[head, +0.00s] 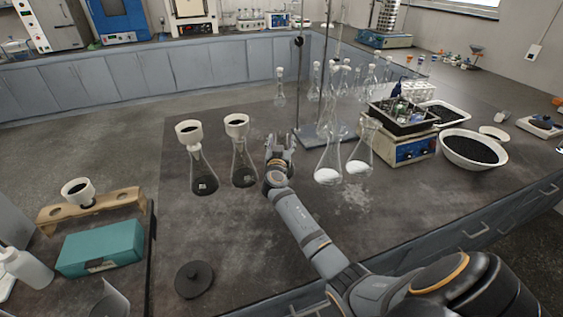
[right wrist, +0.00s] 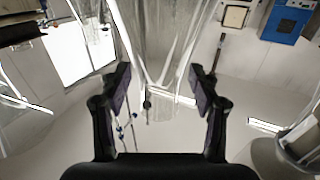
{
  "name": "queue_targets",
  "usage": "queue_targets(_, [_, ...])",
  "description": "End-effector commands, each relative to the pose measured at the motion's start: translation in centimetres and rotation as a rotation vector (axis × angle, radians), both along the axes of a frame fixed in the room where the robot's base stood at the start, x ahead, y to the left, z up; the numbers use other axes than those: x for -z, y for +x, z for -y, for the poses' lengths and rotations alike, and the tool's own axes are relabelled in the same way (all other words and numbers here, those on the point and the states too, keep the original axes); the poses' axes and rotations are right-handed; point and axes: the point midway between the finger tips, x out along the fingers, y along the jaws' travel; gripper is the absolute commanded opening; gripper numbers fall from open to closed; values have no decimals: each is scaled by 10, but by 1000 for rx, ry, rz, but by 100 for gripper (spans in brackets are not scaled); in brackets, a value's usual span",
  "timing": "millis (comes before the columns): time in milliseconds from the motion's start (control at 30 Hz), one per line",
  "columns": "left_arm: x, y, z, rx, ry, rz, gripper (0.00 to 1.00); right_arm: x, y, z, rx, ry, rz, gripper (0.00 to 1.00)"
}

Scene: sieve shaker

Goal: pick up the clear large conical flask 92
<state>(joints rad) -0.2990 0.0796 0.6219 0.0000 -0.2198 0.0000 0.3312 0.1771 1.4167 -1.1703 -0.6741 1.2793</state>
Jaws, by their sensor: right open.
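Two clear conical flasks with white at their bottoms stand right of my right gripper in the head view, a nearer one (head: 328,163) and one beside it (head: 361,155). More clear glassware (head: 338,105) stands behind them; I cannot read which is number 92. My right gripper (head: 279,143) is open over the bench, between these flasks and two dark-filled ones. In the right wrist view clear tapering glass (right wrist: 160,45) shows in line with the gap between the open fingers (right wrist: 160,88); I cannot tell whether it lies between them. My left gripper is out of view.
Two dark-filled flasks with white funnels (head: 203,172) (head: 243,160) stand close left of my right gripper. A stand (head: 298,95) rises behind it.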

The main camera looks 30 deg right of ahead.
Motion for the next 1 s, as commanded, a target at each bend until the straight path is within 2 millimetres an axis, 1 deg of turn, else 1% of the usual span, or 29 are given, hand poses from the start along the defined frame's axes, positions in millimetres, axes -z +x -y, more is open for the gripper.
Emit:
queue_targets(100, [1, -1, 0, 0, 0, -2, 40, 0, 0, 0, 0, 0, 0, 62])
queue_targets(500, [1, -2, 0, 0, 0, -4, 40, 0, 0, 0, 0, -1, 1, 8])
queue_targets(567, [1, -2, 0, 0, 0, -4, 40, 0, 0, -1, 0, -1, 1, 0])
queue_targets(1000, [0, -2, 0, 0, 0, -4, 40, -2, 0, -1, 0, -1, 3, 0])
